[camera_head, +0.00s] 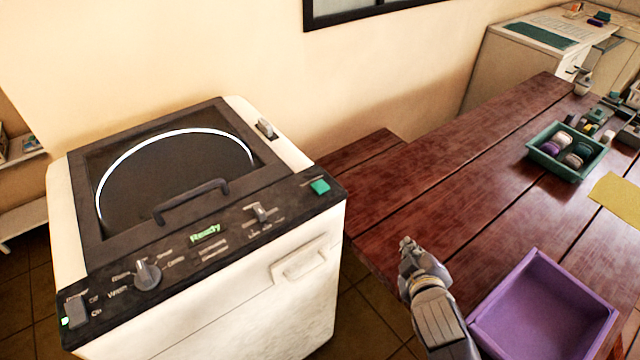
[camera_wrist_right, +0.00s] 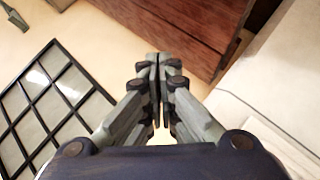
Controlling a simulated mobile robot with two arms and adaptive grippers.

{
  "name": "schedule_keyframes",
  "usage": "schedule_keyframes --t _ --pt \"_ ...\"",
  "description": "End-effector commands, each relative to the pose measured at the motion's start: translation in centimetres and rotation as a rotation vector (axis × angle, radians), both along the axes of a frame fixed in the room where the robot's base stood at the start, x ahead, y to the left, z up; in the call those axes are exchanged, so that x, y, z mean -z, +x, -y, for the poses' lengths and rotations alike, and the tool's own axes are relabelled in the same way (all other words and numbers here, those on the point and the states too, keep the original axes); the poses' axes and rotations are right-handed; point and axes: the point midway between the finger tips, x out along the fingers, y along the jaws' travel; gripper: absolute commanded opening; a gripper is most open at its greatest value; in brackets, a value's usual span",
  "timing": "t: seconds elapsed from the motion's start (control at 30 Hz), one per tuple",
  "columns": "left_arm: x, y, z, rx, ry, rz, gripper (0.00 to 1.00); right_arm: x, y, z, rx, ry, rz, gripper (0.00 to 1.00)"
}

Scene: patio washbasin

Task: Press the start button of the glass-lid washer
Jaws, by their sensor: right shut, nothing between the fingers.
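The glass-lid washer (camera_head: 300,262) stands at the left in the head view, white with a dark top. Its dark glass lid (camera_head: 175,170) is closed and has a bar handle. The front panel (camera_head: 190,255) carries a green lit "Ready" display (camera_head: 205,233), a round knob (camera_head: 147,273), a slider (camera_head: 262,212) and a power switch at the left end. My left gripper is not in view.
A red-brown wooden table (camera_head: 440,180) fills the right side. A purple open box (camera_head: 545,310) stands on it close to my right gripper. Farther back are a green tray (camera_head: 566,150) with several round items and a yellow cloth (camera_head: 617,197). A gap separates washer and table.

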Motion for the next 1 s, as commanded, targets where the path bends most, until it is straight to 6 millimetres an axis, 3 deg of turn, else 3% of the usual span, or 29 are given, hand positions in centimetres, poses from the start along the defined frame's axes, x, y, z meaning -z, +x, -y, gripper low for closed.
schedule_keyframes --t 0.03,0.23,0.37,0.5,0.63,0.73,0.77,0.87,1.0 --pt "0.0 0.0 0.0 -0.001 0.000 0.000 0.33 -3.3 2.0 -0.5 -0.051 -0.081 0.099 0.00" --pt "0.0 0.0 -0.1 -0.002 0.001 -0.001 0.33 -15.8 7.4 -4.6 -0.257 -0.497 0.495 0.00" --pt "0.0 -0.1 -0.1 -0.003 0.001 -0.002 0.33 -23.6 8.6 -9.2 -0.381 -0.840 0.770 0.00" --pt "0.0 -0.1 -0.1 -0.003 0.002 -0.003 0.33 -30.6 7.6 -16.0 -0.498 -1.301 1.093 0.00" --pt "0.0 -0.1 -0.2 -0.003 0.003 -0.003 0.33 -33.9 4.6 -23.7 -0.579 -1.877 1.436 0.00" --pt "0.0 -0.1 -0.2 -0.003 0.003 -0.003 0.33 -32.6 2.8 -28.5 -0.616 -2.381 1.681 0.00" --pt "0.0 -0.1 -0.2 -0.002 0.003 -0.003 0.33 -31.7 2.6 -29.4 0.622 2.535 -1.746 0.00" --pt "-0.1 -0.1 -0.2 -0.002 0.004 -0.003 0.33 -27.8 3.2 -30.5 0.463 2.170 -1.370 0.00" --pt "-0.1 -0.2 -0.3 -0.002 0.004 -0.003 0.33 -23.3 7.0 -27.3 0.347 1.694 -0.940 0.00"
